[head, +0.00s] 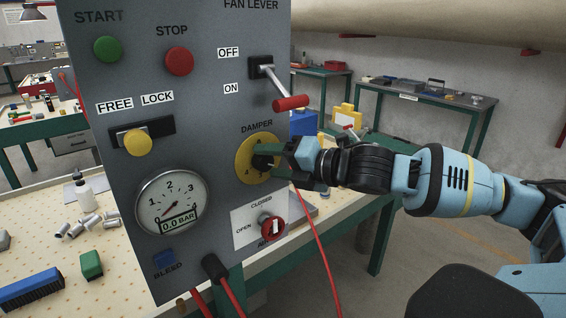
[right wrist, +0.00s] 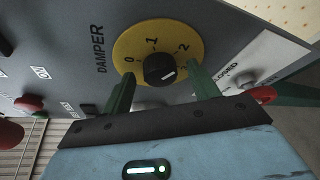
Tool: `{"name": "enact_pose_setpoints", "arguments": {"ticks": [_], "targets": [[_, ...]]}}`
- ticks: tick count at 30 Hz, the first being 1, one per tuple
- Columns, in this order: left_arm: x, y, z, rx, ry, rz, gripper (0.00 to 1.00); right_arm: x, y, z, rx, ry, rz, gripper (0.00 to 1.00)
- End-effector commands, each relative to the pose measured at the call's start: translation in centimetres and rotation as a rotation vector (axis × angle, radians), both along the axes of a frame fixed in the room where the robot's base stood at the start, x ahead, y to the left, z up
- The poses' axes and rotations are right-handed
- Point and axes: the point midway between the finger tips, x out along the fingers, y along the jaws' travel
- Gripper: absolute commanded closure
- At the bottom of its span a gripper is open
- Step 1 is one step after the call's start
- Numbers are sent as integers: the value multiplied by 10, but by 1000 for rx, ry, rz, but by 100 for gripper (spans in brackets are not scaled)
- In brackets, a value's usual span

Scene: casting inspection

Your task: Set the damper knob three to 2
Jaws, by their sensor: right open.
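The damper knob (right wrist: 159,69) is black and sits on a yellow dial disc (right wrist: 133,42) marked 0, 1 and 2 in the right wrist view. In the head view the disc (head: 243,160) is partly covered by my right gripper (head: 281,158). That gripper is open, with its green fingers (right wrist: 163,88) on either side of the knob. I cannot tell whether they touch it. My left gripper is not in view.
The grey panel (head: 205,110) also carries a fan lever (head: 290,102) above the dial, a red rotary knob (head: 271,227) below it, and a pressure gauge (head: 172,203) to the left. A red cable (head: 320,240) hangs to the right of the panel.

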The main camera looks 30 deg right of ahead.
Motion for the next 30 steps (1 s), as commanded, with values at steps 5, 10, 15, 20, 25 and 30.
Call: {"name": "enact_pose_setpoints", "arguments": {"ticks": [5,10,15,20,25,30], "targets": [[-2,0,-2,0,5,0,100,-11,-7,1,-4,1,-3,40],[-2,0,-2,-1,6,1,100,-29,-15,5,-6,1,-4,40],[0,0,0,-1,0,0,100,-47,-21,10,-6,2,-2,40],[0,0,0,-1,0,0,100,-59,-27,13,-5,-3,-2,40],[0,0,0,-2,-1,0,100,-67,-30,15,-2,-1,0,40],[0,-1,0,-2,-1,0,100,-69,-31,15,0,1,0,40]]}}
